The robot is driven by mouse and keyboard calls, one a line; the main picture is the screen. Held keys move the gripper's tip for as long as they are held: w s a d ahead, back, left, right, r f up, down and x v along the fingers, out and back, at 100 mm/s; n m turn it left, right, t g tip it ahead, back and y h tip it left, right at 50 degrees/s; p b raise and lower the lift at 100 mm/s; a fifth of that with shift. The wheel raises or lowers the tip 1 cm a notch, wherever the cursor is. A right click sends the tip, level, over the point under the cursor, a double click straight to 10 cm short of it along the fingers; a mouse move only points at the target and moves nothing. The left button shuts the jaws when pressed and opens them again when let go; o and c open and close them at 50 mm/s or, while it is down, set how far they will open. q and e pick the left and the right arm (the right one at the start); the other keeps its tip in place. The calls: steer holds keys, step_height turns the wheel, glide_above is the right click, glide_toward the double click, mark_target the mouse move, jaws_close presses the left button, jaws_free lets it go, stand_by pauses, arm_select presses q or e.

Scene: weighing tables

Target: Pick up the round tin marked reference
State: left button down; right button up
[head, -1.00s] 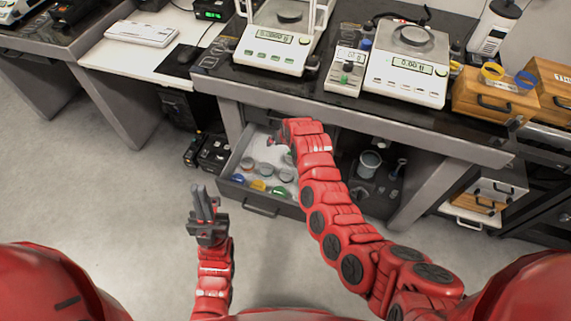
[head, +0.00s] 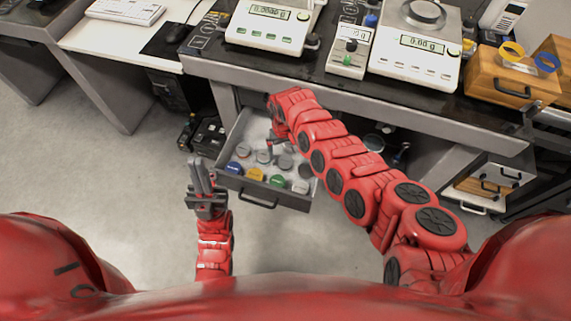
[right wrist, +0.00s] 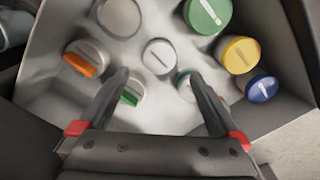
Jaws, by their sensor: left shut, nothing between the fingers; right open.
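Several round tins lie in an open drawer (head: 222,166). In the right wrist view a white-lidded tin with a grey bar (right wrist: 159,56) lies just beyond and between the fingertips. Around it are an orange-banded tin (right wrist: 86,57), a plain grey-lidded tin (right wrist: 120,17), and green (right wrist: 207,15), yellow (right wrist: 240,55) and blue (right wrist: 262,88) lids. Two tins are partly hidden by the fingers. No lid marking is readable, so I cannot tell which is reference. My right gripper (right wrist: 158,78) is open and empty over the drawer. My left gripper (head: 199,160) is shut and empty, left of the drawer.
The dark tabletop (head: 330,82) overhangs the drawer's back. On it stand two balances (head: 268,35) (head: 415,55) and wooden drawer boxes (head: 508,82). Black devices (head: 208,138) sit on the floor left of the drawer. The floor in front is clear.

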mark_target(285, 160)
steer(key=f+b, duration=0.1)
steer(key=f, duration=0.2)
steer(key=f+b, duration=0.1)
steer(key=f, duration=0.2)
steer(key=shift+s+d+f+b, duration=0.15)
steer(key=shift+s+f+b, duration=0.1)
steer(key=shift+b, duration=0.15)
steer(key=shift+w, duration=0.1)
steer(key=shift+r, duration=0.1)
steer(key=shift+c, duration=0.6)
steer(key=c, duration=1.4)
